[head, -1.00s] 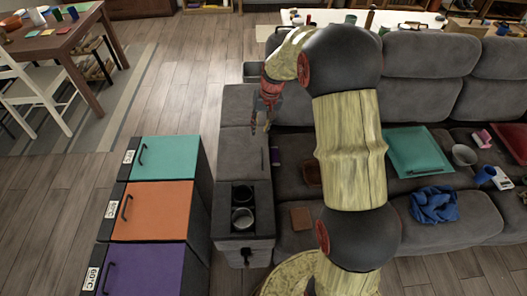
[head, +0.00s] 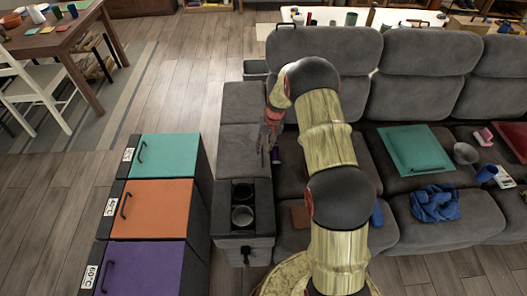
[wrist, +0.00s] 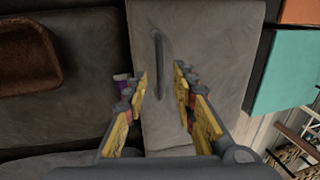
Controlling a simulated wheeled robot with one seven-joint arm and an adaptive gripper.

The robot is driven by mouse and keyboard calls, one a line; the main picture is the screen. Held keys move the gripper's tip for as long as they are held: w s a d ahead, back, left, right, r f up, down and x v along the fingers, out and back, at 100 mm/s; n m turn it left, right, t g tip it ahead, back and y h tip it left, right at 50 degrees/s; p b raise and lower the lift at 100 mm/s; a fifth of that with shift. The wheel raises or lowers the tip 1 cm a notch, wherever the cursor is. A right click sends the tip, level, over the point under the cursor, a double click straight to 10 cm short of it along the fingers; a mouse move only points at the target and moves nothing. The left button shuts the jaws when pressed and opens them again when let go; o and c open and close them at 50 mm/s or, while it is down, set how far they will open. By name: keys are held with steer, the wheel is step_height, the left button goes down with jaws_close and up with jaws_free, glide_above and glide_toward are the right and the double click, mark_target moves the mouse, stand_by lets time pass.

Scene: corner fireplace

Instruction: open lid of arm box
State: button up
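The arm box is the grey sofa armrest with two cup holders at its near end. Its grey lid (head: 237,150) is shut and lies flat behind the cup holders. In the wrist view the lid (wrist: 205,50) carries a slim dark handle (wrist: 160,68) running lengthwise. My gripper (head: 267,152) is over the lid's right side, close to the handle, which it mostly hides in the head view. In the wrist view my gripper (wrist: 162,84) is open, its two fingers spread to either side of the handle's line. I cannot tell whether they touch the lid.
A small purple object (wrist: 124,86) lies on the seat beside the lid. A brown tray (wrist: 25,55) is on the seat. Teal (head: 165,157), orange (head: 153,208) and purple (head: 145,268) boxes stand left of the armrest.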

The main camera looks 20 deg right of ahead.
steer(key=shift+w+a+f, duration=0.1)
steer(key=shift+a+f, duration=0.05)
steer(key=shift+f, duration=0.8)
jaws_close()
